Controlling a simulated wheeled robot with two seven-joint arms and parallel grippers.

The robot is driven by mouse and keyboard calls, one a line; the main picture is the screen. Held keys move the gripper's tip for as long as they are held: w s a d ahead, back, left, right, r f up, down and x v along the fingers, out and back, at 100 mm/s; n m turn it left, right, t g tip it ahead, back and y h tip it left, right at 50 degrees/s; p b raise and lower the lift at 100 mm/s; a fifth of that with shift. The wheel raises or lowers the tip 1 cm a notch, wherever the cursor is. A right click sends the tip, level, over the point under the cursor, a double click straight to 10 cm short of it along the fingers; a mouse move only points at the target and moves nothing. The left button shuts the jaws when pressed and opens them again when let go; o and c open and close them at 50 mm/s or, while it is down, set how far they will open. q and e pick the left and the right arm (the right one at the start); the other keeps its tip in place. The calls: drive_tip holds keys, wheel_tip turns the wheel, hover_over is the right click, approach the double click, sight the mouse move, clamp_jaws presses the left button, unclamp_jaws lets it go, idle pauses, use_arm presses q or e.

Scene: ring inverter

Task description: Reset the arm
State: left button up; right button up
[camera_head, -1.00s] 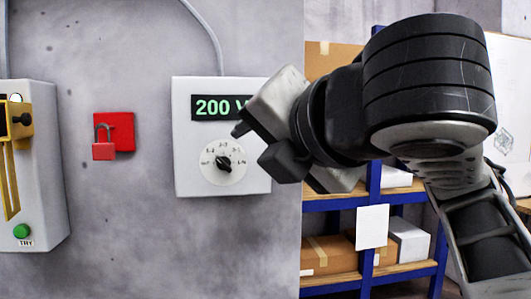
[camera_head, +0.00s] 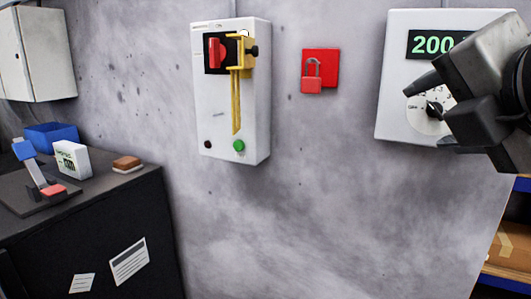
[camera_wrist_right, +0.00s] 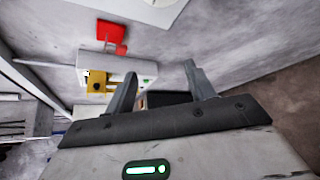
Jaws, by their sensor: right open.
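My right gripper (camera_head: 428,100) is at the right of the head view, in front of the white box with a green "200" display (camera_head: 396,70) and a dial (camera_head: 423,118). It partly covers the display and the dial. In the right wrist view its two fingers (camera_wrist_right: 160,85) stand apart with nothing between them. I cannot tell whether a finger touches the dial. My left gripper is not in view.
A white switch box (camera_head: 213,120) with a red handle, yellow bracket and green button hangs on the wall. A red padlock on a red plate (camera_head: 325,60) hangs beside it. A dark cabinet (camera_head: 90,240) at left holds a blue bin (camera_head: 52,136) and small items.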

drive_tip(key=w+a+f+m+g+y+p, duration=0.1)
drive_tip(key=w+a+f+m+g+y, duration=0.1)
drive_tip(key=w+a+f+m+y, duration=0.45)
drive_tip(key=w+a+f+m+g+y+p, duration=0.1)
drive_tip(key=w+a+f+y+p, duration=0.15)
drive_tip(key=a+f, duration=0.85)
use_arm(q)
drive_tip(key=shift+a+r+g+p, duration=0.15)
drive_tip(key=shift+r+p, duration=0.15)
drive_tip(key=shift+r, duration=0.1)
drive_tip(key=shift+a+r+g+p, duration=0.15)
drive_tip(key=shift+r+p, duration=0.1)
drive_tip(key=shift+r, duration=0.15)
use_arm(e)
drive_tip(key=s+d+f+m+h, duration=0.1)
drive_tip(key=s+d+f+m, duration=0.2)
drive_tip(key=f, duration=0.6)
drive_tip(key=s+d+f+m+h, duration=0.2)
drive_tip(key=s+f+m, duration=0.4)
drive_tip(key=f, duration=0.4)
drive_tip(key=s+d+f+m+h, duration=0.1)
drive_tip(key=s+d+f+m, duration=0.4)
drive_tip(key=f, duration=0.5)
drive_tip(key=shift+s, duration=1)
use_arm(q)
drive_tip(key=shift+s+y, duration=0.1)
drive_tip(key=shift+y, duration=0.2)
use_arm(e)
drive_tip(key=shift+f, duration=0.1)
